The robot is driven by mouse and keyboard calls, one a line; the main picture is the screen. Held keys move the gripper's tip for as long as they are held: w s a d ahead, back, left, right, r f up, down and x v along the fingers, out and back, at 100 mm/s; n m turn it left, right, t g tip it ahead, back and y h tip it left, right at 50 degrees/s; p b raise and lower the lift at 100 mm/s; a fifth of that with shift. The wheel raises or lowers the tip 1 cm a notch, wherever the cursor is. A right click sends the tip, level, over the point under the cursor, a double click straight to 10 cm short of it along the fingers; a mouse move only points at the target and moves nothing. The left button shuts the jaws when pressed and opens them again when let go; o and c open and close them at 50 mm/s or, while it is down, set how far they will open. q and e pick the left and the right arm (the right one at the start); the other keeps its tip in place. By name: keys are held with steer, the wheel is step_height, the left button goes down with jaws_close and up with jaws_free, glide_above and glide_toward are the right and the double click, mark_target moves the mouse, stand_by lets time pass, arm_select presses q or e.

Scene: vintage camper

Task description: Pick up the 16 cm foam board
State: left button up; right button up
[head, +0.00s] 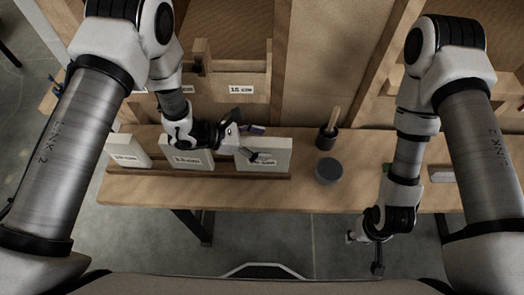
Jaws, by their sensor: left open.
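Three pale foam boards stand in a row in a wooden rack (215,174) on the workbench. The rightmost board (280,150) has a label partly covered by my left gripper; only its "cm" end reads clearly, so I cannot confirm 16 cm. The middle board (180,152) seems to read 13 cm, and the left board (124,146) seems to read 10 cm. My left gripper (257,143) is open at the rightmost board, its fingers apart; I cannot tell whether they touch it. My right gripper (366,252) hangs in front of the bench's front edge, away from the boards.
A dark cup with a wooden handle (327,136) and a round grey container (328,172) stand right of the rack. Behind the bench is a wooden holder (205,84) with a label. A grey block (441,174) lies at the right. The bench front (285,195) is clear.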

arm_select(q)
steer(key=shift+d, duration=0.35)
steer(key=shift+d+f, duration=0.1)
steer(key=shift+f, duration=0.05)
steer(key=c, duration=1.2)
